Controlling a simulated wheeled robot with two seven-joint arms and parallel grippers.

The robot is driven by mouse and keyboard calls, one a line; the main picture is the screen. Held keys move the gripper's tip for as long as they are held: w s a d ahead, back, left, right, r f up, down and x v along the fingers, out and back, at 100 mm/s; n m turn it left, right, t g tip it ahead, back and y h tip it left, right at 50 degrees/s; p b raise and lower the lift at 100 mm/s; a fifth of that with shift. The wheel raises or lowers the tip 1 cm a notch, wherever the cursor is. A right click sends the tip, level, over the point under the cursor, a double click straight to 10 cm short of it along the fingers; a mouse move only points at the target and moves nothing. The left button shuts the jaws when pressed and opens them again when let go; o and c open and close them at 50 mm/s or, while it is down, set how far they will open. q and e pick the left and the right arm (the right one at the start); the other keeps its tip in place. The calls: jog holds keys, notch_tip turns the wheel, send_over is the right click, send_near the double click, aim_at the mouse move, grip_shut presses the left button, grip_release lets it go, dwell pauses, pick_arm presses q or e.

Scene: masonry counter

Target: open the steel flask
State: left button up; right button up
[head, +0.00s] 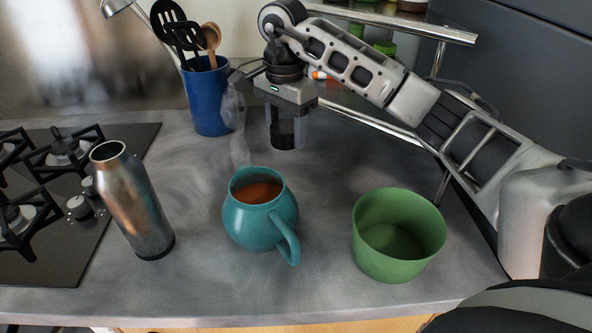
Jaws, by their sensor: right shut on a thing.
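The steel flask (134,203) stands upright on the counter at the left, beside the hob. Its round mouth is uncovered and no cap is on it. My right gripper (285,134) is high over the back of the counter, to the right of the flask and well apart from it. It points down and is shut on a dark cylindrical cap (283,127), which shows between its fingers. My left gripper is not in view.
A teal jug (249,222) with brown liquid stands at centre front, a green bowl (386,262) to its right. A blue utensil holder (206,98) is at the back, near a metal rack (364,117). The hob (57,201) is at left. Counter between flask and jug is clear.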

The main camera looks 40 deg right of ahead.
aim_at(292, 180)
jog(key=shift+s+d, duration=0.35)
jog(key=shift+d, duration=0.15)
jog(key=shift+f+p, duration=0.7)
jog(key=shift+f, duration=4.5)
jog(key=o, duration=1.1)
jog(key=shift+c, duration=0.2)
jog(key=shift+r, duration=0.1)
notch_tip(292, 180, up, 12)
jog(key=shift+r+b, duration=0.15)
jog(key=shift+b, duration=0.7)
